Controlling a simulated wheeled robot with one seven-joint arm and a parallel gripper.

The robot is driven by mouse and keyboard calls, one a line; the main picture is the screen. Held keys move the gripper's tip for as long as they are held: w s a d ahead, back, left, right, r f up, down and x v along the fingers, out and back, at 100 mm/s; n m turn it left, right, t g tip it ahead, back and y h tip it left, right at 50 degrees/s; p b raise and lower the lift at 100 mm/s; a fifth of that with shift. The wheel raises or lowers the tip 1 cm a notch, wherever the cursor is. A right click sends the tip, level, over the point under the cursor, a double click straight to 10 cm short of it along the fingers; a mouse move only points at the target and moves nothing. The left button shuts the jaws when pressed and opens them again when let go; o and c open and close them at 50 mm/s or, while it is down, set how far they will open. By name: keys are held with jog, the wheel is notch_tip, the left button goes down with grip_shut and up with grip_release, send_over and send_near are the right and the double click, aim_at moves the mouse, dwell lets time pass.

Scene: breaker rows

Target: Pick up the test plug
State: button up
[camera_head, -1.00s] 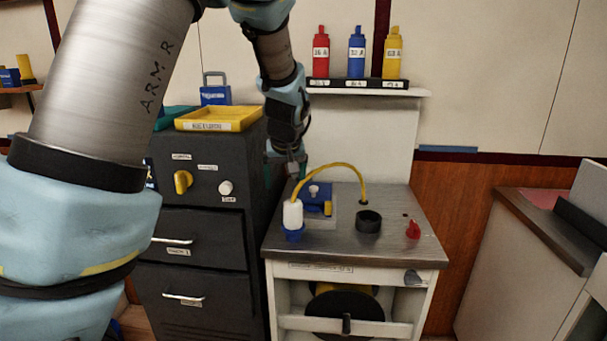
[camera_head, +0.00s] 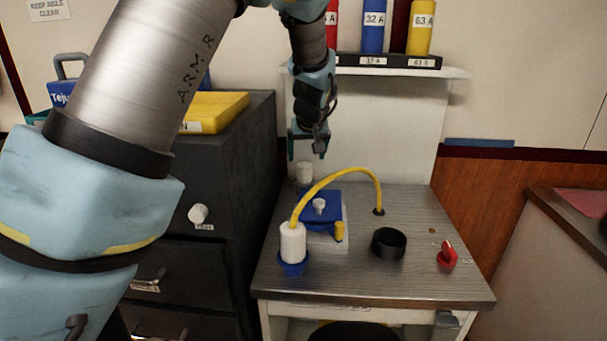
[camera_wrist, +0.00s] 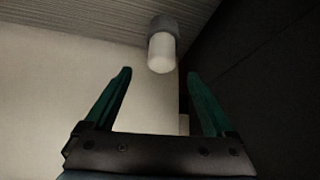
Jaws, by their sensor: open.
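A white cylindrical plug (camera_head: 304,171) with a grey base stands upright at the back left of the tabletop. It also shows in the wrist view (camera_wrist: 161,52), between and beyond the fingertips. A second white plug (camera_head: 293,243) with a yellow cable stands in a blue socket (camera_head: 292,266) at the front left. I cannot tell from labels which one is the test plug. My gripper (camera_head: 307,155) is open and empty above the back plug, fingers pointing down. Its two green fingers (camera_wrist: 160,76) are spread wide in the wrist view, apart from the plug.
The tabletop (camera_head: 420,275) also holds a blue box (camera_head: 321,217), a black ring (camera_head: 389,243) and a red knob (camera_head: 447,256). The dark cabinet (camera_head: 245,160) rises close on the left.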

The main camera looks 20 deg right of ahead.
aim_at(305, 166)
jog(key=x, duration=0.3)
jog(key=shift+s+p+x, duration=0.1)
jog(key=shift+p+x, duration=0.65)
jog(key=shift+x, duration=0.6)
jog(key=shift+s+p+x, duration=0.15)
jog(key=shift+p+x, duration=0.55)
jog(key=shift+x, duration=0.6)
jog(key=shift+a+f, duration=0.2)
grip_shut()
